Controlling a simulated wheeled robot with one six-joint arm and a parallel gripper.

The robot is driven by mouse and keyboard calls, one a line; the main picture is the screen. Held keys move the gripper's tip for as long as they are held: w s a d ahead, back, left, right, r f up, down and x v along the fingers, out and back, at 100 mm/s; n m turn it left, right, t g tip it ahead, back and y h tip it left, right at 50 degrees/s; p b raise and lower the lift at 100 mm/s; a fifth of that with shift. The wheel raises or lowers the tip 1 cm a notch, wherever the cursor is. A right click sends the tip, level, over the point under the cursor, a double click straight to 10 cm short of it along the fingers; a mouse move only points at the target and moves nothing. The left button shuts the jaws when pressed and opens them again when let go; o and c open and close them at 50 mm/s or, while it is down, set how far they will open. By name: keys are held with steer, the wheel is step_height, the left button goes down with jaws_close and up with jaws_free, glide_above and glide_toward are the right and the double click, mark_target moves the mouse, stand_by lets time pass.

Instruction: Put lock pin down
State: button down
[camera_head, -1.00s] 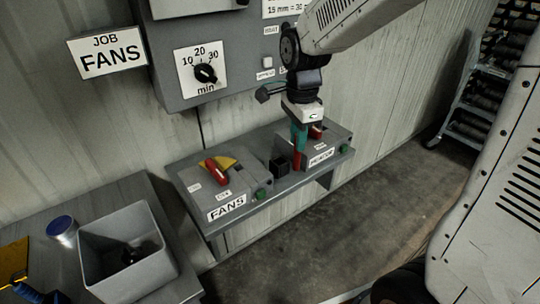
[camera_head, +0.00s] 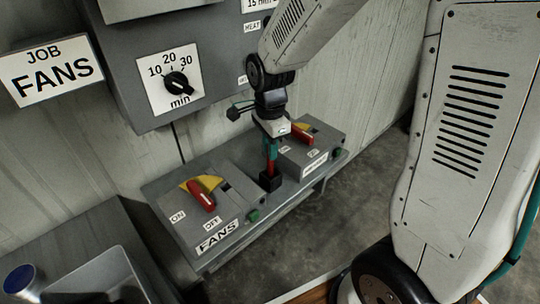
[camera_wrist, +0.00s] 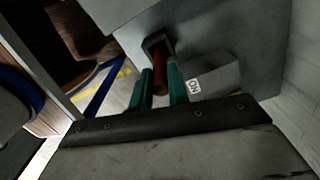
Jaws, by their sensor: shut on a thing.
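The lock pin is a short red rod, seen in the head view (camera_head: 271,167) and in the wrist view (camera_wrist: 160,78). My gripper (camera_head: 271,150) points down with its teal fingers shut on the pin; they also show in the wrist view (camera_wrist: 161,88). The pin is upright. Its lower end is at the small black square holder (camera_head: 270,183) between the two switch boxes. In the wrist view the pin's end is at the holder's opening (camera_wrist: 157,45); how deep it sits is hidden.
The FANS switch box (camera_head: 210,215) with a red and yellow handle (camera_head: 202,193) is left of the holder. A second switch box (camera_head: 312,155) is close on the right. The timer panel (camera_head: 175,85) hangs behind. A grey bin (camera_head: 95,275) is at lower left.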

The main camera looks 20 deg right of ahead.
mark_target(271, 175)
steer(key=shift+f, duration=1.4)
steer(key=shift+f, duration=0.1)
steer(key=c, duration=1.3)
jaws_free()
steer(key=shift+c, duration=0.2)
step_height(271, 175, up, 12)
steer(key=shift+s+r, duration=0.1)
steer(key=shift+r, duration=0.05)
steer(key=s+d+r+n, duration=0.1)
steer(key=s+r+n, duration=0.2)
steer(key=s+n, duration=0.5)
steer(key=s+d+r+n+t, duration=0.1)
steer(key=s+d+r+n, duration=0.1)
steer(key=s+n, duration=0.7)
steer(key=s+r, duration=0.1)
steer(key=s, duration=0.4)
